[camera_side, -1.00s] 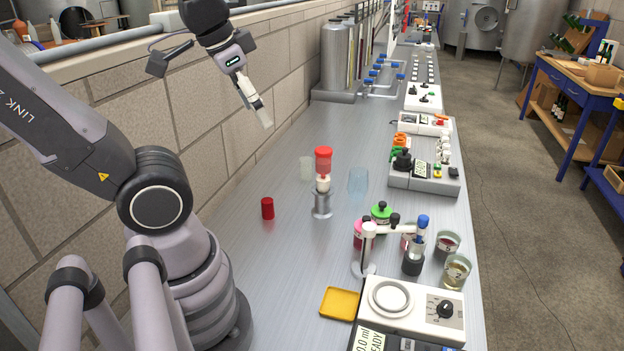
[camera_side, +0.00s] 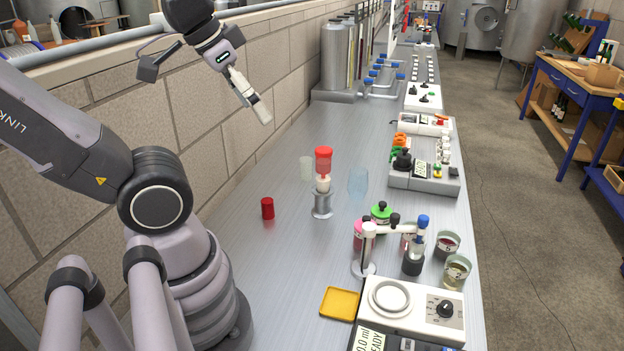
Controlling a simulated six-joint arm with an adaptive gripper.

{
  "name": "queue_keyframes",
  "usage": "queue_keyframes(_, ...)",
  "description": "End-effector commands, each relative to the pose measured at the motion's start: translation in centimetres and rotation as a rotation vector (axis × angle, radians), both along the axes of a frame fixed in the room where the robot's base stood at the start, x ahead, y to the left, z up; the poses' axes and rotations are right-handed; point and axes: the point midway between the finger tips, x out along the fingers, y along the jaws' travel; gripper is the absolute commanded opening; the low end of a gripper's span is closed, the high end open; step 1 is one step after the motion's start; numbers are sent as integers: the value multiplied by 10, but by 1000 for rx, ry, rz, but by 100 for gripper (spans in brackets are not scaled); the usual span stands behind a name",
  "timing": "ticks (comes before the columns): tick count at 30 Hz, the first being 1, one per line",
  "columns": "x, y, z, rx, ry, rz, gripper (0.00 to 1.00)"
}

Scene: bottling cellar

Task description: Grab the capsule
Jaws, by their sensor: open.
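A small dark red cylinder (camera_side: 267,208), which looks like the capsule, stands upright on the metal bench. My gripper (camera_side: 261,112) is well above the bench, in front of the block wall, up and slightly left of the red cylinder. It is open, tilted down to the right, and nothing shows in it. Its two fingers overlap from this side, so the gap between them is hidden. Right of the cylinder, a metal stand (camera_side: 322,204) holds a white piece with a brighter red, cup-like top (camera_side: 323,160).
A pale translucent cup (camera_side: 306,168) and a bluish clear one (camera_side: 358,182) flank the stand. A yellow tray (camera_side: 338,303), a white jointed holder (camera_side: 368,250) and a balance-like device (camera_side: 410,305) are at the front right. The bench around the red cylinder is clear.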

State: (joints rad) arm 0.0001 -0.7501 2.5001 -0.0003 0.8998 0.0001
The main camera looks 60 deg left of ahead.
Motion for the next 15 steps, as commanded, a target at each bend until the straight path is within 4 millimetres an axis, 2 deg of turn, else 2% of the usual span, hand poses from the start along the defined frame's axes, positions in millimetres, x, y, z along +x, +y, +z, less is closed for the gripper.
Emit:
queue_keyframes(10,1,1,-1,4,10,1,72)
queue_keyframes(15,8,12,-21,71,174,12,72)
